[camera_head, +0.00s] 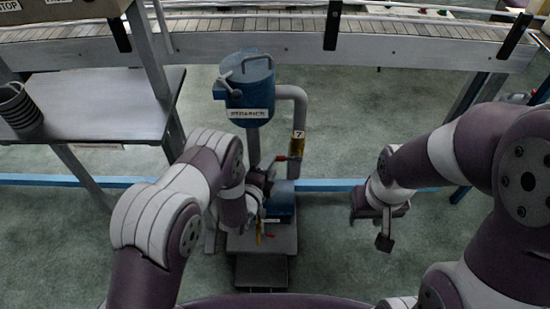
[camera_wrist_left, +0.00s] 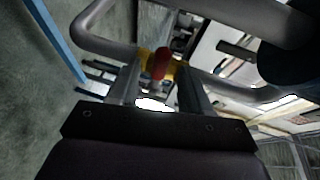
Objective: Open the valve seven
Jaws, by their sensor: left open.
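Valve seven has a yellow body (camera_head: 297,149) on the grey pipe right of the blue tank, below a label with a 7. Its red handle (camera_head: 281,158) points left towards my left gripper (camera_head: 268,169). In the left wrist view the red handle (camera_wrist_left: 161,62) shows between and just beyond the fingertips of my left gripper (camera_wrist_left: 160,78), with the yellow body (camera_wrist_left: 180,72) behind it. The left fingers are apart; contact with the handle cannot be told. My right gripper (camera_head: 385,238) hangs over the floor at the right, with nothing seen in it; its jaw opening is unclear.
The blue tank (camera_head: 250,88) stands above a pump base (camera_head: 262,240). A lower valve with a yellow and red handle (camera_head: 259,233) sits below my left wrist. The grey pipe (camera_head: 300,105) curves down beside the tank. A shelf (camera_head: 90,100) stands left, a conveyor (camera_head: 300,38) behind.

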